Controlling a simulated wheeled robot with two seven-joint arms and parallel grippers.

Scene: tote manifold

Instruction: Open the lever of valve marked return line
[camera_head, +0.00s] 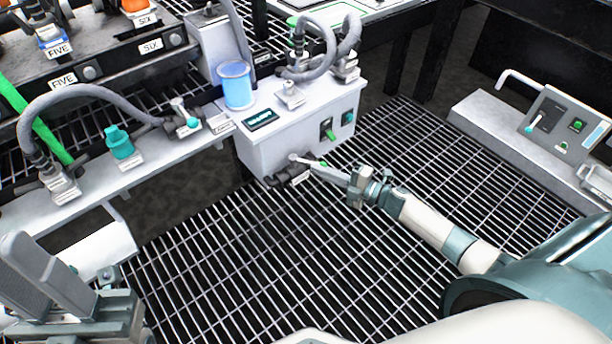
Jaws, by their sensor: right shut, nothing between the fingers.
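A dark valve (288,174) sticks out low on the front of the white box, with a small tag beside it. A pale lever (300,159) shows at its top. The tag is too small to read, so I cannot tell whether this is the return line valve. My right gripper (320,167) is shut and empty, its tips close to the lever's right end; I cannot tell whether they touch. Another valve (187,124) with a light lever sits on the left shelf. My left gripper (48,275) is at the lower left, away from the valves; its finger gap is unclear.
The white box (270,150) carries a blue cylinder (236,85), hoses and green switches. A teal knob (120,142) and a grey hose (85,92) are on the left shelf. A control panel (563,122) stands at the right. Open grating floor (250,260) lies in front.

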